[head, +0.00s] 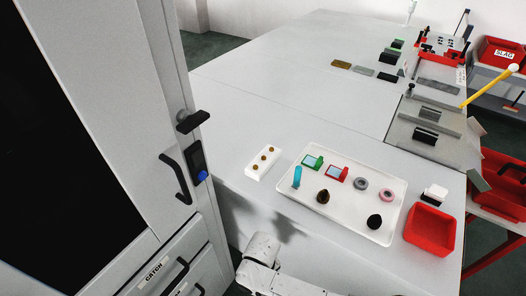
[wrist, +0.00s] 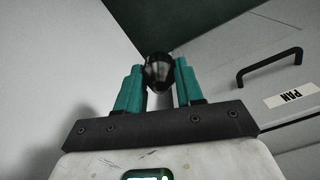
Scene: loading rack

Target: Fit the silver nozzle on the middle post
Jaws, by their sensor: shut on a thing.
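The silver nozzle (wrist: 158,72) shows in the wrist view as a dark, shiny rounded piece between the teal fingertips. My gripper (wrist: 159,78) is shut on it, with a finger on each side. The gripper and nozzle do not show in the head view; only a white part of my arm is at the bottom. In the head view, a white block (head: 257,170) with three brass posts stands on the table left of the tray. The middle post (head: 264,157) is bare.
A white tray (head: 336,212) holds small green, red, teal, brown and black pieces and two rings. A red bin (head: 430,229) stands right of it. A tall cabinet (head: 180,95) is at left.

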